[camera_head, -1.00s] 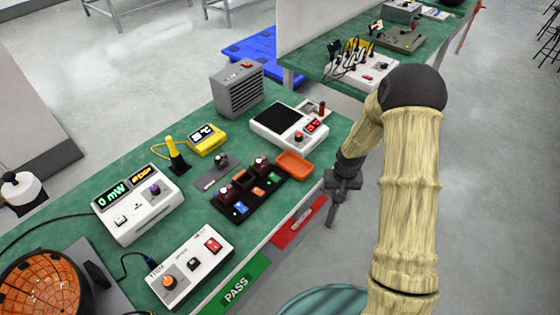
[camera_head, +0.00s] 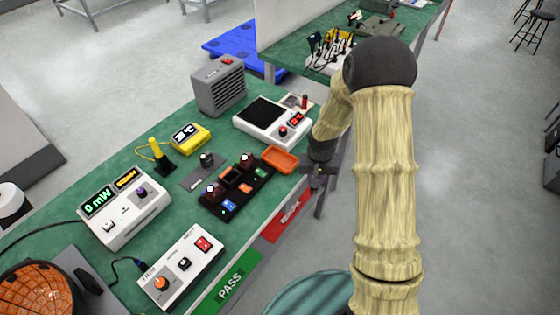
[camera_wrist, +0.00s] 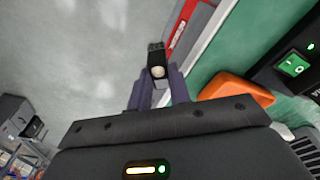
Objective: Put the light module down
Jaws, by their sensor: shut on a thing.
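My gripper (camera_head: 316,182) is beyond the right edge of the green bench, next to the orange tray. In the wrist view my gripper (camera_wrist: 158,80) is shut on the light module (camera_wrist: 157,71), a small dark block with a round whitish dome. The module is held in the air, with grey floor and the bench edge below it. In the head view I cannot make out the module clearly.
An orange tray (camera_head: 280,160) lies on the green bench (camera_head: 110,190). A red bin (camera_head: 286,222) and a green PASS bin (camera_head: 232,288) run along the front edge. White meters, a yellow thermometer (camera_head: 188,137) and a grey heater (camera_head: 220,88) crowd the bench.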

